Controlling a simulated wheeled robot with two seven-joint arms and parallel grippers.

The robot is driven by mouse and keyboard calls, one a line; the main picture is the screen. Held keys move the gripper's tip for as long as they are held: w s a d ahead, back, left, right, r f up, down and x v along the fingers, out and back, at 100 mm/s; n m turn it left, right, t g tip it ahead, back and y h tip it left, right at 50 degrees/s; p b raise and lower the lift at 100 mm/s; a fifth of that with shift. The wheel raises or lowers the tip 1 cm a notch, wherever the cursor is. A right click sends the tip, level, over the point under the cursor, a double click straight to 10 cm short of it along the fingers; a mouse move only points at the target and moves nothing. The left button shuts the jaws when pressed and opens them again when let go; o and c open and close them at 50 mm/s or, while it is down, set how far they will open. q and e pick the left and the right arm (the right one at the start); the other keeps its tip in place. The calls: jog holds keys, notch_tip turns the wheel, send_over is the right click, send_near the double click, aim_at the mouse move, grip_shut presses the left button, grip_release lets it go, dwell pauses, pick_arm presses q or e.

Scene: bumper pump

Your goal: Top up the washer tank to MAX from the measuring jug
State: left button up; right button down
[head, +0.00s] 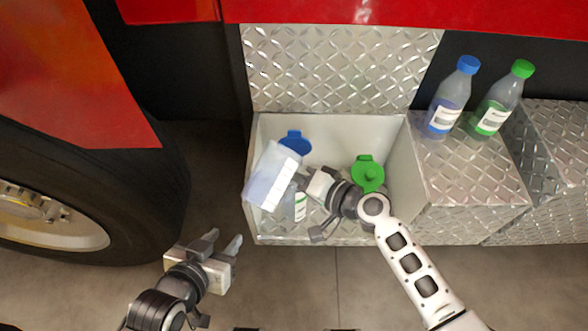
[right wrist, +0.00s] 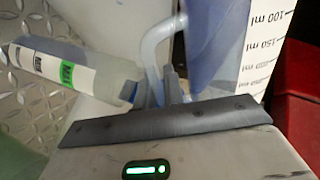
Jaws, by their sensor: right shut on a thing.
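The measuring jug (head: 272,175), translucent with a pale scale strip, is tilted over the left side of the open compartment. My right gripper (head: 312,184) is shut on its handle, which shows in the right wrist view (right wrist: 155,50) beside the bluish jug wall (right wrist: 215,50). A whitish container with a green-and-white label (head: 300,207), seemingly the washer tank, is partly hidden below the jug; its label (right wrist: 70,73) shows in the right wrist view. A blue cap (head: 295,142) is just behind the jug. I cannot tell whether liquid is flowing. My left gripper (head: 222,246) is open and empty, in front of the compartment.
A green cap (head: 367,172) is in the compartment, close to my right arm. A blue-capped bottle (head: 450,100) and a green-capped bottle (head: 497,105) stand on the tread-plate step (head: 470,175) at right. A large tyre (head: 130,210) is at left. The floor in front is clear.

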jog(key=shift+f+m, duration=0.25)
jog(key=shift+m, duration=0.05)
jog(key=shift+s+a, duration=0.25)
jog(key=shift+s, duration=0.05)
jog(key=shift+r+m+g+p, duration=0.15)
jog(key=shift+m+g+p, duration=0.15)
jog(key=shift+m+p, duration=0.2)
dwell(0.7)
jog(key=shift+s+a+y, duration=0.1)
jog(key=shift+s+y, duration=0.05)
jog(key=shift+y, duration=0.15)
jog(key=shift+s+a+m, duration=0.2)
jog(key=shift+s+m, duration=0.1)
jog(key=shift+s, duration=0.05)
jog(key=shift+f, duration=0.2)
jog(key=shift+s+a+f+m+g, duration=0.1)
jog(key=shift+s+f+m+g, duration=0.05)
jog(key=shift+f+m+g, duration=0.15)
